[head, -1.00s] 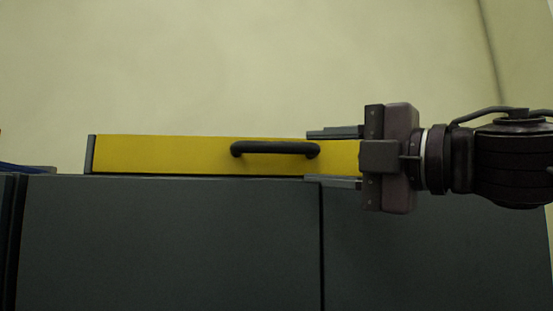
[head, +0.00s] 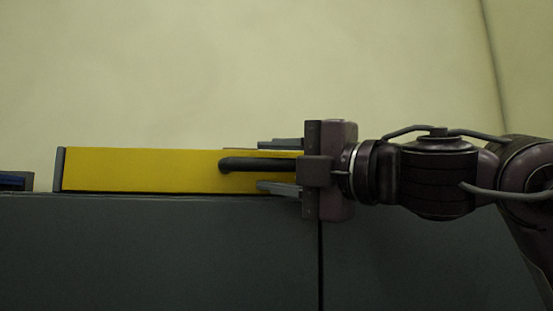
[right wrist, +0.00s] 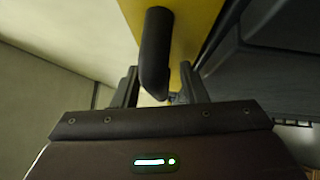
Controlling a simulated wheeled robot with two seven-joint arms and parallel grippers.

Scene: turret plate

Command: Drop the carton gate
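The carton gate is a long yellow panel (head: 140,170) standing along the top edge of a dark grey surface, with a dark bar handle (head: 238,165) on its face. My right gripper (head: 262,164) comes in from the right, open, one finger above and one below the right part of the handle. In the right wrist view the handle (right wrist: 155,50) lies between the two spread fingers, with gaps beside it. The gripper body hides the handle's right end and the panel's right end in the head view. My left gripper is not in view.
A dark grey front (head: 150,250) fills the area below the panel, with a vertical seam near the right. A small blue item (head: 14,180) shows at the far left edge. The pale wall (head: 250,70) behind is bare.

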